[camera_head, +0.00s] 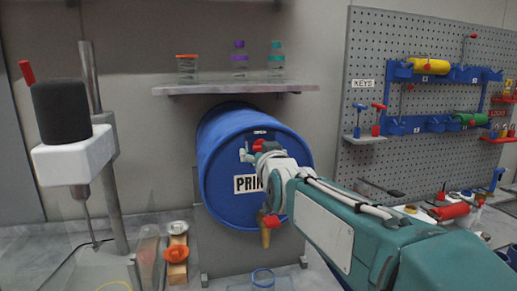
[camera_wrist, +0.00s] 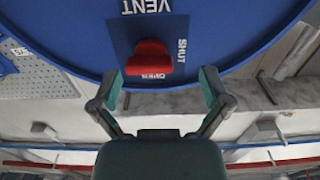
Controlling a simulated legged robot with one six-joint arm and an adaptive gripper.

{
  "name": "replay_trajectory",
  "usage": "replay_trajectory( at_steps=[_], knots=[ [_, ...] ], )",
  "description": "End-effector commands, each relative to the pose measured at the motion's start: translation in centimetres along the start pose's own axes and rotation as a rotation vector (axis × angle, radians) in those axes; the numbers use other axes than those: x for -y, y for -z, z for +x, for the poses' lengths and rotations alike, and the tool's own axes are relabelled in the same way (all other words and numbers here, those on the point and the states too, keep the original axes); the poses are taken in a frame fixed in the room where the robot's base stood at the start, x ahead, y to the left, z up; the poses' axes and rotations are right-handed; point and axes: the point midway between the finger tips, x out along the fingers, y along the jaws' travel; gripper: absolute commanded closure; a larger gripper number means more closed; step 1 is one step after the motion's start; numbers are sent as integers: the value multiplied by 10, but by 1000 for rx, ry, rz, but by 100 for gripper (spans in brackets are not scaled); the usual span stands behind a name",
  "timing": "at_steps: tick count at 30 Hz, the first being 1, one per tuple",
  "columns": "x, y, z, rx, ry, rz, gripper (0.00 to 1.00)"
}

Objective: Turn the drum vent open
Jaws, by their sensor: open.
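The blue drum (camera_head: 222,160) lies on its side with its labelled round face toward me. In the wrist view its face (camera_wrist: 70,35) shows upside-down labels VENT, SHUT and OPEN around a red vent knob (camera_wrist: 149,58). The knob sits beside the OPEN label, with SHUT to its right; its exact pointing direction is unclear. My gripper (camera_wrist: 160,82) is open, its two fingers apart on either side of the knob, not visibly touching it. In the head view my gripper (camera_head: 262,152) is at the upper part of the drum face and partly hides the vent.
A tap with a red handle (camera_head: 271,221) is low on the drum face. A shelf (camera_head: 235,88) with several capped containers is above the drum. A mixer (camera_head: 72,150) stands left, and a pegboard (camera_head: 400,160) with tools is right. A clear cup (camera_head: 263,279) stands below the tap.

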Motion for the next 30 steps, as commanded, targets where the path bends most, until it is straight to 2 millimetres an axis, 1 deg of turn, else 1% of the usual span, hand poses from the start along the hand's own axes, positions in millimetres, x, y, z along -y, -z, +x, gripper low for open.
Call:
replay_trajectory(
  at_steps=[1,3,6,9,16,17,18,20,21,22,30],
  knots=[
    [-1,0,7,1,-1,0,3],
    [-2,0,14,1,-1,1,3],
    [-3,1,21,0,-2,2,3],
    [-3,0,24,0,-2,2,3],
    [0,0,25,0,-1,0,3],
    [0,0,25,0,-1,0,16],
    [0,0,25,0,-1,0,34],
    [0,0,25,0,-1,0,61],
    [0,0,25,1,-1,0,79],
    [0,0,25,1,0,0,85],
    [0,0,25,1,0,0,85]
  ],
)
